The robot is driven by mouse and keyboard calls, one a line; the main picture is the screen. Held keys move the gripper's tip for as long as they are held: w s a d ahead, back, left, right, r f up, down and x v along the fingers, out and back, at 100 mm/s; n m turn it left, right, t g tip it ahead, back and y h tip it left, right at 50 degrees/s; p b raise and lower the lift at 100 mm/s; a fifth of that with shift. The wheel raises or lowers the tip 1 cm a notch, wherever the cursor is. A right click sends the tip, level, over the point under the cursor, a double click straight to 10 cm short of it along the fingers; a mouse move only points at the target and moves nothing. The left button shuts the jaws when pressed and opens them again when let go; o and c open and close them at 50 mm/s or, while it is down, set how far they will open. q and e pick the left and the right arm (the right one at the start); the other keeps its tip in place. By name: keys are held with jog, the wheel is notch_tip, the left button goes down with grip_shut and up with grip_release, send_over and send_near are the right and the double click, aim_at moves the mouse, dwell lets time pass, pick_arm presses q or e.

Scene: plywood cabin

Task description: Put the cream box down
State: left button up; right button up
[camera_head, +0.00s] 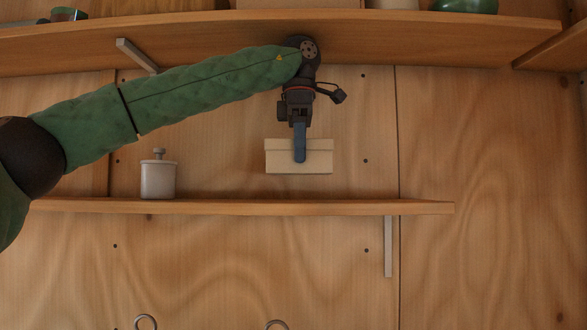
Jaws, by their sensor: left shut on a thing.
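The cream box (315,158) is a small lidded block in front of the plywood wall, above the lower shelf (340,208). A gap shows between its underside and the shelf board, so it appears held in the air and roughly level. My left gripper (300,158) comes down from above and is shut on the cream box, with a blue-grey finger across its front face. The other finger is hidden behind the box. My right gripper is not in view.
A grey lidded jar (158,178) stands on the lower shelf to the left. The shelf is clear right of the jar. An upper shelf (420,35) runs above my arm, carrying a green object (463,6). Two hooks (277,325) show at the bottom.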

aim_at(295, 170)
pick_arm(q)
jog(key=shift+a+f, duration=0.15)
jog(key=shift+a, duration=0.2)
jog(key=shift+w+a+f, duration=0.1)
jog(key=shift+w+f, duration=0.1)
jog(key=shift+w+f+p, duration=0.3)
jog(key=shift+w+f, duration=0.35)
jog(key=shift+f, duration=0.45)
jog(key=shift+s+f+p, duration=0.2)
jog(key=shift+f+p, duration=0.15)
jog(key=shift+p, duration=0.05)
jog(key=shift+s+f, duration=0.2)
jog(key=shift+a+f, duration=0.1)
jog(key=shift+f, duration=0.35)
jog(key=shift+w+f, duration=0.1)
jog(key=shift+w, duration=0.1)
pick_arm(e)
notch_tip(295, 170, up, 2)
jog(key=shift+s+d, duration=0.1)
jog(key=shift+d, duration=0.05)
